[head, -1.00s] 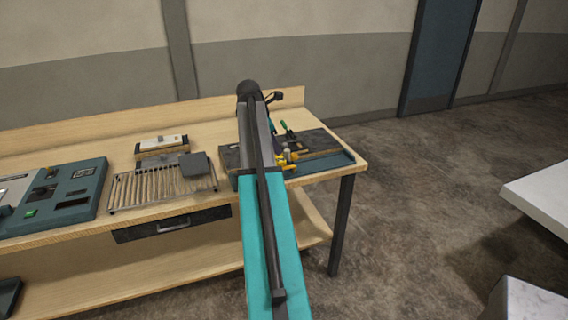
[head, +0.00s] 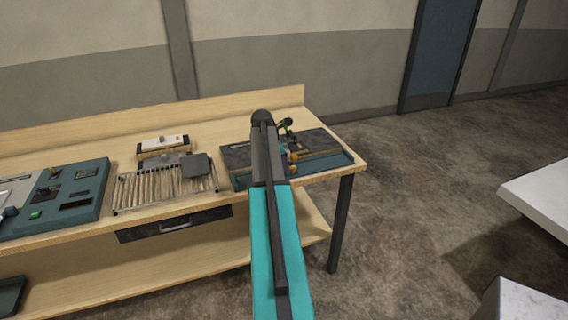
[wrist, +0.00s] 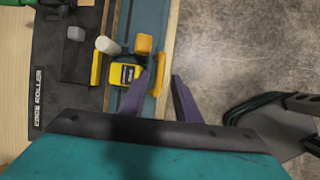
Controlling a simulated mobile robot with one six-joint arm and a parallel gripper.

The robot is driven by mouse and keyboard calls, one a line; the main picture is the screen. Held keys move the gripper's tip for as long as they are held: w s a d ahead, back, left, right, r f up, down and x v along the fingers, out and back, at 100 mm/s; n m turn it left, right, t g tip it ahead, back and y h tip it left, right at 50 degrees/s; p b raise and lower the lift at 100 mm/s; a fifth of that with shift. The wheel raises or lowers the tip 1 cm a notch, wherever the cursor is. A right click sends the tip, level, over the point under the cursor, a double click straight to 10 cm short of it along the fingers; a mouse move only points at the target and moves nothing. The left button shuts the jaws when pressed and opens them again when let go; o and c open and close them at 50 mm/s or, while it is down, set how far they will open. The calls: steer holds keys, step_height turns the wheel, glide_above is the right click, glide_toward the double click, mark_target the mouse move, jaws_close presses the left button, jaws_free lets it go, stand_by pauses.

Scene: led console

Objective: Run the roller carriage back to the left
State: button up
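The roller carriage (wrist: 124,74) is a yellow and black block with a label, sitting on the teal strip of the edge roller station in the wrist view. An upright yellow-orange bar handle (wrist: 159,72) stands at its right side. My gripper (wrist: 158,76) is open, its two purple fingers spread with the handle between them in the picture. I cannot tell whether either finger touches it. In the head view my arm hides most of the carriage; only small orange parts (head: 293,157) show. The dark station board (wrist: 50,80) reads "EDGE ROLLER".
The station's teal edge (head: 320,170) lies at the right end of the wooden bench (head: 110,222). To its left are a rack of wooden rods (head: 160,188), a small white-topped block (head: 162,142) and a teal console (head: 85,190). Open floor (head: 430,200) lies right of the bench.

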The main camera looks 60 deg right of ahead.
steer(key=shift+d+f, duration=0.2)
steer(key=shift+f, duration=0.25)
jaws_close()
steer(key=shift+s, duration=0.1)
